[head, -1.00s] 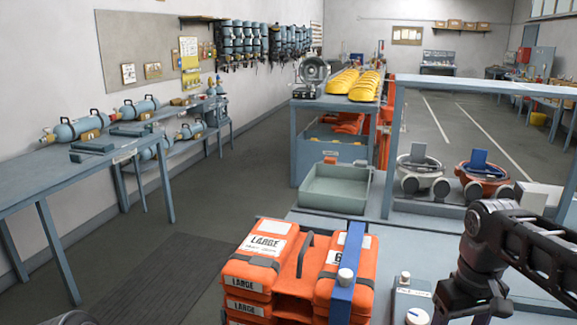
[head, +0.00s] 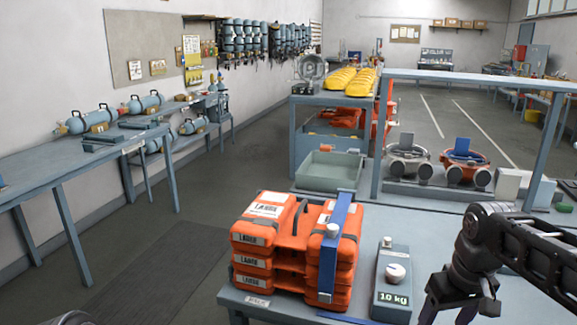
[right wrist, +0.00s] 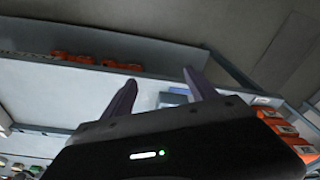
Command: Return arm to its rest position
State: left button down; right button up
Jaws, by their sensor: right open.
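My right arm (head: 475,265) comes in from the right in the head view, bent, with its forearm dropping towards the bottom edge. A dark rounded part at the bottom left of the head view may be my left arm; the left gripper is out of view.
A stack of orange LARGE cases (head: 262,250) with a blue strap (head: 335,245) stands on the bench (head: 440,222), left of my right arm. A green tray (head: 330,170) and masks (head: 463,165) are behind. The left floor is clear.

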jog(key=w+a+f+t+y, duration=0.1)
jog(key=w+a+f+t, duration=0.2)
jog(key=w+a+f, duration=0.35)
jog(key=a+f+m+y, duration=0.1)
jog(key=a+f, duration=0.3)
jog(key=f, duration=0.3)
jog(key=a+f+y, duration=0.1)
jog(key=a+f, duration=0.3)
jog(key=f, duration=0.4)
jog(key=s+a+f+g, duration=0.1)
jog(key=s+a+f, duration=0.2)
jog(key=s+f, duration=0.3)
jog(key=s+a+f+m+g, duration=0.1)
jog(key=s+a+f, duration=0.2)
jog(key=s+f, duration=0.4)
jog(key=s+a+f+g+y, duration=0.1)
jog(key=s+a+f+g, duration=0.1)
jog(key=s+f, duration=0.5)
jog(key=s+a, duration=0.1)
jog(key=s, duration=0.4)
jog(key=shift+s+a+m, duration=0.2)
jog(key=shift+a+m, duration=0.05)
jog(key=shift+m, duration=0.15)
